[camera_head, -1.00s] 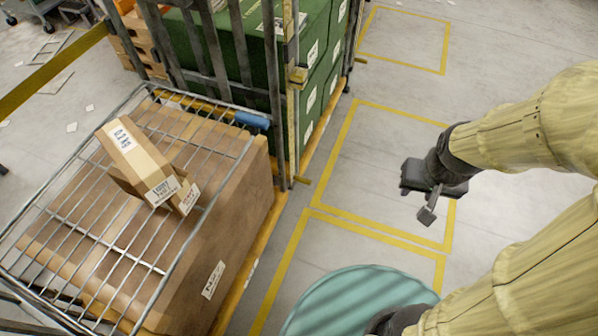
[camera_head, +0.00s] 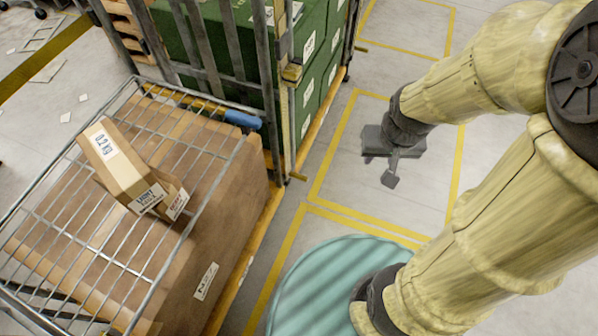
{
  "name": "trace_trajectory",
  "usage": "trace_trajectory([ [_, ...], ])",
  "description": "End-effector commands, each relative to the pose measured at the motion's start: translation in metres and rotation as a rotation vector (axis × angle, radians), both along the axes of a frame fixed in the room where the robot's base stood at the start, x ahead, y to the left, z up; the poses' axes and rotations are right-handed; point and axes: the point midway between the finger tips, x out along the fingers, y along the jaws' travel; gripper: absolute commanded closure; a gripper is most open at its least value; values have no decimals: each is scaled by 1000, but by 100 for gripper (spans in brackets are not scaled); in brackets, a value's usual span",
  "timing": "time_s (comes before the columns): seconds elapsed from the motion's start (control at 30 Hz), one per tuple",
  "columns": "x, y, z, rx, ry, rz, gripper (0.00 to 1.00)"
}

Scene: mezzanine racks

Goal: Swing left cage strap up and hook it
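The left cage has a grey wire panel (camera_head: 62,158) lying over a big brown carton (camera_head: 225,215). A blue sleeve (camera_head: 243,119) sits on the panel's far right corner, beside the upright bars of the cage behind. I cannot make out a strap or its hook for certain. A dark yellow band (camera_head: 45,65) runs across the upper left; whether it is a strap or a floor marking is unclear. My gripper (camera_head: 390,165) hangs over the floor right of the cages, well apart from them. It holds nothing visible, and its finger opening cannot be made out.
Two small cartons (camera_head: 122,165) rest on the wire panel. A cage (camera_head: 262,75) with green crates (camera_head: 308,85) stands behind. A round teal surface (camera_head: 320,275) is at the bottom centre. Yellow-lined floor (camera_head: 350,190) right of the cages is clear below my gripper. Paper scraps lie at upper left.

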Motion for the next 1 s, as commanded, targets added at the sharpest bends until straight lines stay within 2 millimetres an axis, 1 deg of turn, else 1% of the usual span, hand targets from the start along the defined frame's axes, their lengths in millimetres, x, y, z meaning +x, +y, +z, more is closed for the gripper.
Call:
trace_trajectory([
  [0.03,0,0,0,0,0,0,58],
  [0.17,6,5,-9,9,-10,-3,32],
  [0.2,11,8,-16,16,-18,-7,24],
  [0.27,22,17,-30,29,-36,-12,13],
  [0.3,31,25,-43,40,-52,-19,5],
  [0.37,48,37,-64,60,-85,-37,4],
  [0.4,60,46,-81,74,-108,-52,4],
  [0.47,79,61,-107,96,-147,-80,4],
  [0.5,92,71,-124,108,-174,-100,4],
  [0.57,109,86,-150,120,-215,-130,4],
  [0.6,119,96,-168,123,-243,-149,4],
  [0.67,134,110,-195,126,-285,-179,4],
  [0.7,142,119,-214,125,-314,-200,4],
  [0.77,153,132,-242,119,-359,-227,4],
  [0.8,160,140,-260,112,-391,-245,4],
  [0.87,168,152,-288,99,-439,-271,4],
  [0.9,173,159,-307,88,-474,-285,4],
  [0.97,178,169,-334,68,-526,-306,4],
  [1.0,180,176,-352,53,-564,-318,4],
])
